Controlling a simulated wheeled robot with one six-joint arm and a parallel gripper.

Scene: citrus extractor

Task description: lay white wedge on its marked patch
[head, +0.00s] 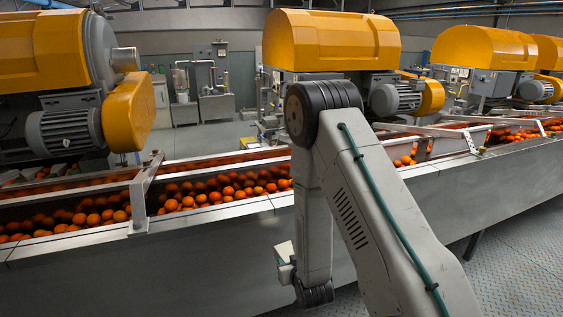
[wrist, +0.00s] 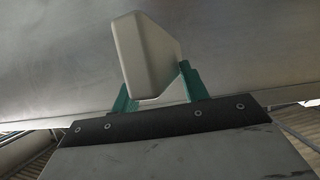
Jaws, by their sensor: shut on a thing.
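The white wedge (wrist: 143,50) is a pale, off-white block with a slanted side, in the upper middle of the wrist view. My gripper (wrist: 155,82) has teal fingers on both sides of its lower part and is shut on it. The wedge tilts in the grip, with a grey metal surface behind it; I cannot tell whether they touch. In the head view a small pale shape (head: 284,252) shows at the end of my arm, too small to tell wedge from gripper. No marked patch is visible in either view.
A long steel trough (head: 200,257) full of oranges (head: 200,193) runs across the head view, behind my arm. Yellow-hooded machines with motors (head: 62,130) stand above it. Patterned metal floor (head: 525,250) is clear at the right.

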